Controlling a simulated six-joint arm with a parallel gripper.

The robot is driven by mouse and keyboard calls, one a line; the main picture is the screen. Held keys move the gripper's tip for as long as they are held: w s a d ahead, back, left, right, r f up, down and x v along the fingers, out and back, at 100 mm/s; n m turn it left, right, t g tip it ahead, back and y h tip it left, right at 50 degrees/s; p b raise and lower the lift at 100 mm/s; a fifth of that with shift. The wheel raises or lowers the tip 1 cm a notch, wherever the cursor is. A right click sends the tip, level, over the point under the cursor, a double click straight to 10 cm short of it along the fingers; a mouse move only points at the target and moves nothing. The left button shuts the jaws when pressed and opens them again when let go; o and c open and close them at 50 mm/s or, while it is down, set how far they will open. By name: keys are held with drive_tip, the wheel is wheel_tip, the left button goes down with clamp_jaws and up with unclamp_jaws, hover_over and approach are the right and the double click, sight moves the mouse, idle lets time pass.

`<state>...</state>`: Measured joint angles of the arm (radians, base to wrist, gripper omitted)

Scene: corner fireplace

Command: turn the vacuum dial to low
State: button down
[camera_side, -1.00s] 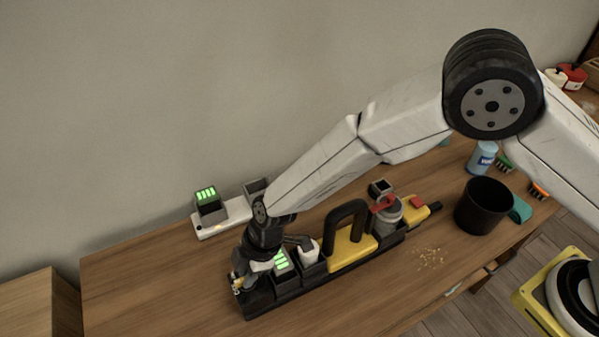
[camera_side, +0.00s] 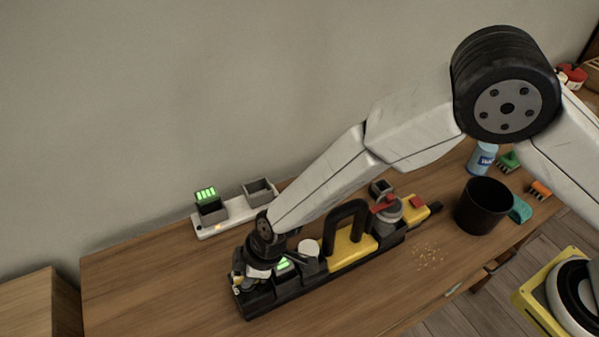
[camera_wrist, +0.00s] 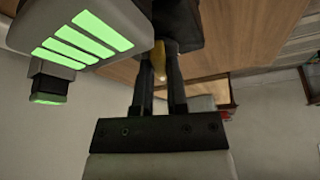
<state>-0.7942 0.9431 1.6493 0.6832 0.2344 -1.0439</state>
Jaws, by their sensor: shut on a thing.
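The vacuum (camera_side: 350,252) is a long black unit with a yellow body and a black loop handle, lying on the wooden table. My gripper (camera_side: 240,284) is down at its left end, fingers pointing at that end. In the wrist view my gripper (camera_wrist: 160,75) is shut, with a small yellow part (camera_wrist: 159,58) between the fingertips; it looks like the vacuum dial. The dial's marks and setting are hidden by the fingers. A battery with green bars (camera_wrist: 85,38) sits on the vacuum right beside the fingers; it also shows in the side view (camera_side: 284,264).
A white charger strip (camera_side: 228,224) with a green-lit battery (camera_side: 207,200) stands behind the vacuum. A black bin (camera_side: 484,206), a blue can (camera_side: 482,158) and crumbs (camera_side: 428,254) are to the right. The table front left is clear.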

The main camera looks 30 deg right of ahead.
sight(264, 287)
drive_tip(key=shift+m+t+h, duration=0.3)
drive_tip(key=shift+m+t, duration=0.2)
drive_tip(key=shift+m, duration=1.2)
drive_tip(key=c, duration=0.6)
unclamp_jaws()
drive_tip(key=shift+c, duration=0.2)
drive_tip(key=shift+s+r, duration=0.1)
drive_tip(key=shift+r, duration=0.05)
drive_tip(key=v, duration=0.7)
drive_tip(key=shift+r, duration=0.2)
drive_tip(key=shift+d, duration=0.1)
